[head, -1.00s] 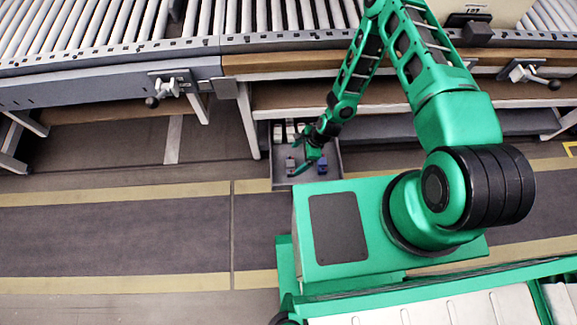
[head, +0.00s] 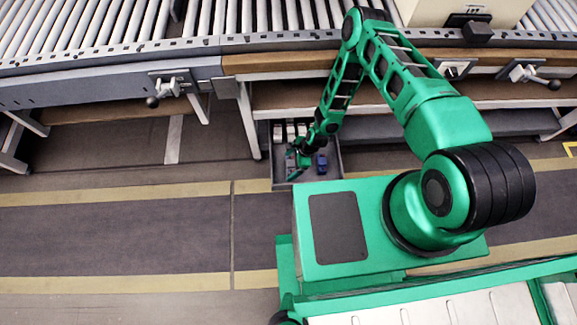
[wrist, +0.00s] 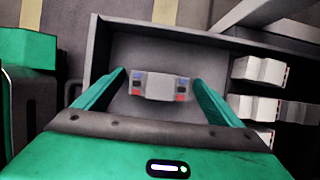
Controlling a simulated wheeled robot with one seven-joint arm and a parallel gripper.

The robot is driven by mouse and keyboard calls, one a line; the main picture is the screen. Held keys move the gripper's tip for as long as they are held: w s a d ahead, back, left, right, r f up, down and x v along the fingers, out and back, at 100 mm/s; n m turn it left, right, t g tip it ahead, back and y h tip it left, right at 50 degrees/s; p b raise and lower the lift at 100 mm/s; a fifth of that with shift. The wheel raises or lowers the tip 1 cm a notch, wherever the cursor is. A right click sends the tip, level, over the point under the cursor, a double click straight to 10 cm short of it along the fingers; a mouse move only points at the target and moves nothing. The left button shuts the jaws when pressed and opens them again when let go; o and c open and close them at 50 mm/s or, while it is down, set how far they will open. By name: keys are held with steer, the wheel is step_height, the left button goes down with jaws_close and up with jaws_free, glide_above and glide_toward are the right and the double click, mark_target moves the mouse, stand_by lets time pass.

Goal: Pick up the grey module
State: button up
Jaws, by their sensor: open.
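The grey module (wrist: 159,86) lies in a grey tray (wrist: 200,38), with small blue and red marks at both its ends in the wrist view. My gripper (wrist: 160,80) is open, with one green finger on each side of the module and a gap visible on both sides. In the head view my gripper (head: 297,160) is over the left part of the tray (head: 334,165) and largely hides the module there. A blue module (head: 321,163) sits in the tray to the right of my gripper.
Several white-grey modules (wrist: 258,70) stand in a row at one side of the tray, in a compartment beyond a divider. The tray is under a workbench (head: 300,96) below the roller conveyor (head: 120,20). The tray walls stand close around my gripper.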

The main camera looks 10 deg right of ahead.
mark_target(291, 162)
steer(key=c, duration=1.3)
steer(key=shift+o, duration=0.2)
steer(key=shift+r, duration=0.15)
steer(key=shift+w+r, duration=0.15)
steer(key=shift+r, duration=0.5)
step_height(291, 162, up, 16)
steer(key=shift+r, duration=0.2)
